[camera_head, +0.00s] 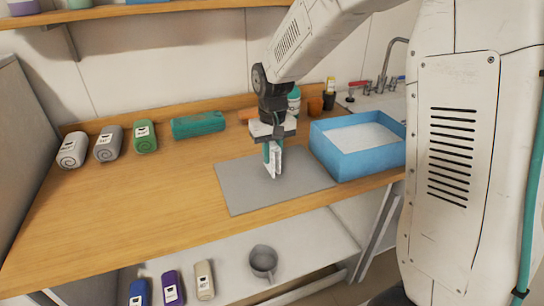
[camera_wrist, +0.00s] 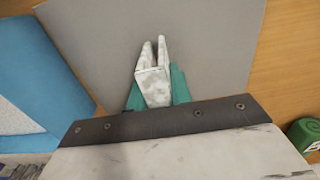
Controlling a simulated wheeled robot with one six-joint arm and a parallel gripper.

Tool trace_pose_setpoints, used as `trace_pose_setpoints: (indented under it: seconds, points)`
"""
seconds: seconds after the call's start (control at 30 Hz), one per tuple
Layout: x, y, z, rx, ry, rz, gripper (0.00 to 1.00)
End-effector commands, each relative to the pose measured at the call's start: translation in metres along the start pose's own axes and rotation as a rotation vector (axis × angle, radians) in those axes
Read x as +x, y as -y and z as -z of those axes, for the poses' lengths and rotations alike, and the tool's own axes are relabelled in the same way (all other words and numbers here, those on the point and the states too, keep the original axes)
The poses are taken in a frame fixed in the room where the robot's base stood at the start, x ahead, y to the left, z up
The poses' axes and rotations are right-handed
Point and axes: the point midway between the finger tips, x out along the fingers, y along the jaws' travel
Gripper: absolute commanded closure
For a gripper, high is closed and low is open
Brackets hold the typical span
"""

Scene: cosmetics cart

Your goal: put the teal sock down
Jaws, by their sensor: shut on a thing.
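My gripper (camera_head: 272,172) is above the grey mat (camera_head: 240,193) on the wooden counter, with its fingers pointing down.
A blue tub (camera_head: 345,160) stands close to the mat's right side. Rolled grey and green items (camera_head: 145,137) and a teal bundle (camera_head: 198,125) lie along the back. Bottles (camera_head: 294,101) stand behind my gripper. The counter's left front is clear. A jug (camera_head: 263,262) is on the shelf below.

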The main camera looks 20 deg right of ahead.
Motion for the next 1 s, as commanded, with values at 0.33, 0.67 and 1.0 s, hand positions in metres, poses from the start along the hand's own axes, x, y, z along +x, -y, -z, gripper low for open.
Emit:
trace_pose_setpoints:
  seconds: [0.33,0.67,1.0]
  points:
    - [0.011,0.0,0.0,0.0,-0.001,0.0,0.97]
    - [0.014,0.0,0.0,0.0,0.0,0.0,0.57]
    - [-0.004,0.0,0.0,0.0,-0.003,0.0,0.57]
